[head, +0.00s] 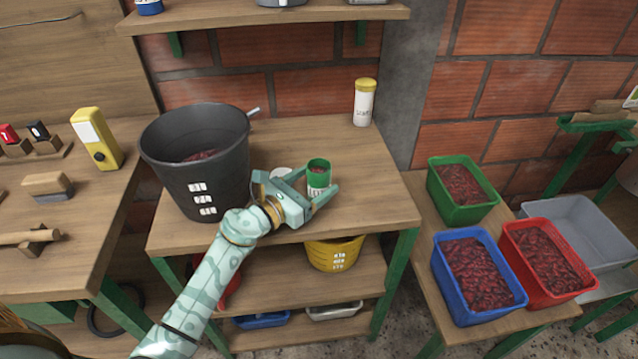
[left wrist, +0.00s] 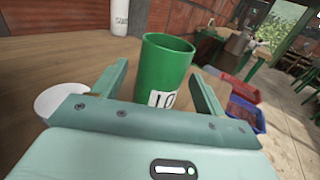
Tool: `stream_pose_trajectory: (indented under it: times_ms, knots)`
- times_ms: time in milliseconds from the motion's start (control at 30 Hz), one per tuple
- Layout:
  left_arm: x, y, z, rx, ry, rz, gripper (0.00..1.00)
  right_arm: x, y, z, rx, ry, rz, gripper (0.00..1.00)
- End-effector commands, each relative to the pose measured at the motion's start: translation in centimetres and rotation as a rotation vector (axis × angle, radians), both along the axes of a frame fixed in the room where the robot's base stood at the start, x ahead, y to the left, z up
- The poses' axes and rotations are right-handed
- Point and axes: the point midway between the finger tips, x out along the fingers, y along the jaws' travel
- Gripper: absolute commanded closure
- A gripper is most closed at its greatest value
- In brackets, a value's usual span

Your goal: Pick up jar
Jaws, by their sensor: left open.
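A green open-topped jar (head: 319,168) with a white label stands upright on the wooden table. It also shows in the left wrist view (left wrist: 164,68), between the two fingers. My left gripper (head: 318,182) is open, with one finger on each side of the jar. A gap shows between the fingers and the jar in the left wrist view. A white cylindrical container with a yellow lid (head: 364,103) stands at the table's back right. My right gripper is not in view.
A large black bucket (head: 195,150) stands just left of my left gripper. A white round disc (left wrist: 62,98) lies beside the left finger. A shelf (head: 270,18) hangs above. Green (head: 462,212), blue (head: 438,268) and red (head: 575,292) crates stand at the right. The table's right side is clear.

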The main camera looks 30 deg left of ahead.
Motion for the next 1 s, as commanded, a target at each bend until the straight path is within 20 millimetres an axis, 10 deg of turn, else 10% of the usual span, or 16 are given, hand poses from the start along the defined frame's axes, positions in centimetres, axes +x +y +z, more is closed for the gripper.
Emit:
stream_pose_trajectory:
  times_ms: [467, 667, 1000]
  knots:
    - [3.4, -1.3, 0.4, 0.000, -0.001, 0.000, 0.28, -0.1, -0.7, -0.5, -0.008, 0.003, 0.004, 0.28]
    - [3.4, -1.3, 0.4, 0.000, -0.001, 0.000, 0.80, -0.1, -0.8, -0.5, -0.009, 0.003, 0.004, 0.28]
    - [3.4, -1.2, 0.8, 0.000, -0.002, 0.000, 0.80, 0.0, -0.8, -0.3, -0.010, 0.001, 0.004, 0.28]
